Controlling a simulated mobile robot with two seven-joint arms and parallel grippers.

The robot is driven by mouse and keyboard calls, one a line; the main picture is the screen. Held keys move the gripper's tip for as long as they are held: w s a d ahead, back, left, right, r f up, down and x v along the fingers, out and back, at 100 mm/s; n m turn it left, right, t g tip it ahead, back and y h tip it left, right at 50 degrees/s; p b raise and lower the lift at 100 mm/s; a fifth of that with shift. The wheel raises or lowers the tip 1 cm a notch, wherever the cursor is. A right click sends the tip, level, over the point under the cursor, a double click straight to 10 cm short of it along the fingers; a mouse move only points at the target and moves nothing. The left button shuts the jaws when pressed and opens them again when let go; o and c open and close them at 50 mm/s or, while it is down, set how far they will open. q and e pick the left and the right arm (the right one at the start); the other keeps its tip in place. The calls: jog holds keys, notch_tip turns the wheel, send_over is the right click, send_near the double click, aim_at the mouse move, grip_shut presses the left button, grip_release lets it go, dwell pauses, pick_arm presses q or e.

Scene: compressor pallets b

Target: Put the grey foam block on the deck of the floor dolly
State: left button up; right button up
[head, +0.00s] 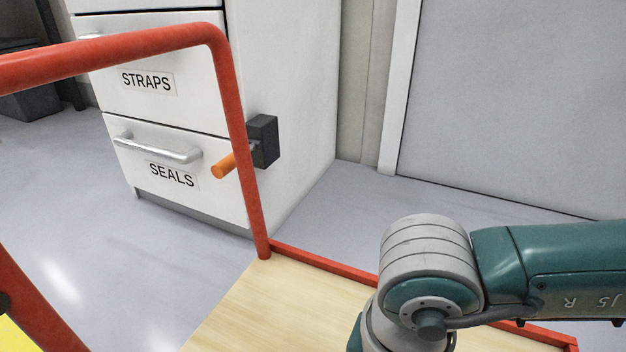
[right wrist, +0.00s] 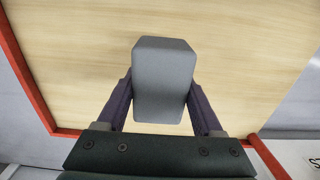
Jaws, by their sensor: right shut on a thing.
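The grey foam block (right wrist: 165,70) is between the two fingers of my right gripper (right wrist: 160,92) in the right wrist view, and the gripper is shut on it. The block is over the pale wooden deck of the floor dolly (right wrist: 70,50); I cannot tell whether it touches the deck. In the head view the deck (head: 265,305) shows at the bottom, with my right arm above it; the right gripper and the block are out of that frame. My left gripper is in neither view.
The dolly's red tubular handle (head: 236,130) rises at the deck's left end, and a red rim (head: 320,262) edges the deck. Behind stands a white drawer cabinet (head: 295,90) with an orange-handled black box (head: 263,140) on it. Grey floor lies left of the dolly.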

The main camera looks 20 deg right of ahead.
jog(key=shift+f+b, duration=1.95)
jog(key=shift+f, duration=1)
jog(key=o, duration=1.4)
jog(key=shift+c, duration=0.2)
